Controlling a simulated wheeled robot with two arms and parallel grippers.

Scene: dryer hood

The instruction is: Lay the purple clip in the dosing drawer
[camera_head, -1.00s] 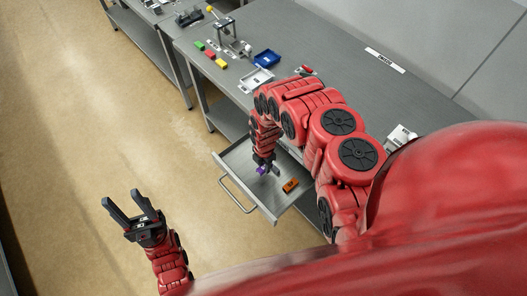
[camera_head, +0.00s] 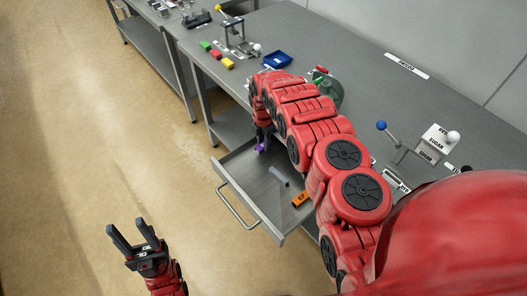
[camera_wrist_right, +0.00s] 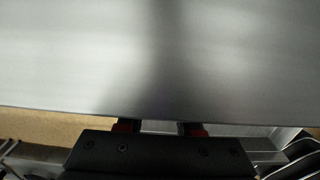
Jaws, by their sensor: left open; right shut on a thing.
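The dosing drawer (camera_head: 243,194) is a grey metal tray with a bar handle, pulled out below the bench top. My right gripper (camera_head: 261,145) points down at the drawer's back left part, shut on the purple clip (camera_head: 260,149). Only a little of the clip shows below the fingers. I cannot tell whether it touches the drawer floor. In the right wrist view the gripper (camera_wrist_right: 160,128) faces a blank grey metal surface, and the clip is not clearly seen. My left gripper (camera_head: 135,233) is open and empty over the floor, left of the drawer.
In the drawer lie an orange block (camera_head: 300,199) and a grey rod-like piece (camera_head: 279,176). On the bench are a blue tray (camera_head: 278,60), coloured blocks (camera_head: 215,54) and a lever stand (camera_head: 237,38). A sugar-labelled box (camera_head: 434,143) stands at right. My right arm hides part of the bench.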

